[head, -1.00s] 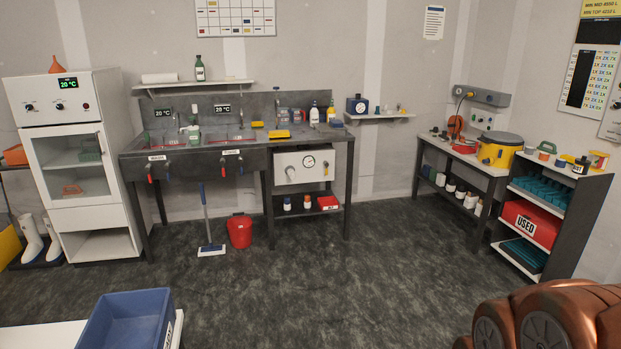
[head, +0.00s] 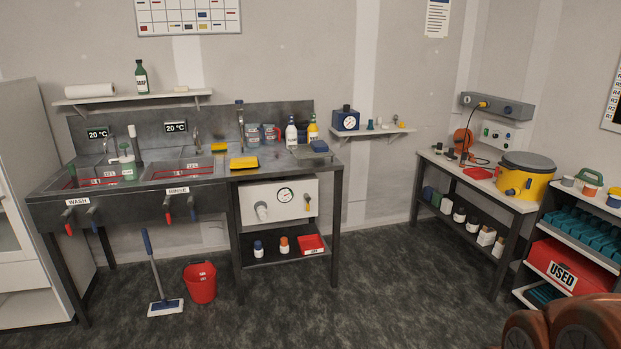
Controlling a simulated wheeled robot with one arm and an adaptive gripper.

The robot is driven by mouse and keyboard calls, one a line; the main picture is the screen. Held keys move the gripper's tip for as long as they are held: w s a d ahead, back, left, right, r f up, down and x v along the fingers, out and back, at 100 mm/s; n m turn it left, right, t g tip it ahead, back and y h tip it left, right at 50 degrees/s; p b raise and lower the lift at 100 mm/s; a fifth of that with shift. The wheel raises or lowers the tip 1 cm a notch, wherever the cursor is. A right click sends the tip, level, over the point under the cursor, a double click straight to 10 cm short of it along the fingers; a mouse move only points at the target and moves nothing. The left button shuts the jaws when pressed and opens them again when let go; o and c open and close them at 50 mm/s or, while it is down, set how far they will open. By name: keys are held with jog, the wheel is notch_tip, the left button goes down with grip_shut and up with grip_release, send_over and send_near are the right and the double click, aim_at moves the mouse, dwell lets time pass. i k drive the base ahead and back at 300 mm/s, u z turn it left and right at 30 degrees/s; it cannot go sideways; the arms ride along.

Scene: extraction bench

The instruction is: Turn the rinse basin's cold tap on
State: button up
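The rinse basin (head: 178,172) is the right one of two basins in the dark bench, with a "RINSE" label (head: 178,190) on its front. Below the label hang two tap levers, a red one (head: 168,216) on the left and a blue one (head: 193,213) on the right. Both point downward. A spout (head: 196,142) stands behind the basin; I cannot make out any water from it. The copper-coloured part at the lower right is mine; my gripper is not in view.
The wash basin (head: 90,183) with its own red and blue levers is to the left. A mop (head: 153,265) and a red bucket (head: 200,282) stand on the floor before the bench. A side table (head: 480,178) is at right. The middle floor is clear.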

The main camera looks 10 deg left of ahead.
aim_at(191, 201)
jog(key=u, duration=0.3)
jog(key=i, duration=1.65)
jog(key=u, duration=1.9)
jog(key=i, duration=1.1)
jog(key=u, duration=0.85)
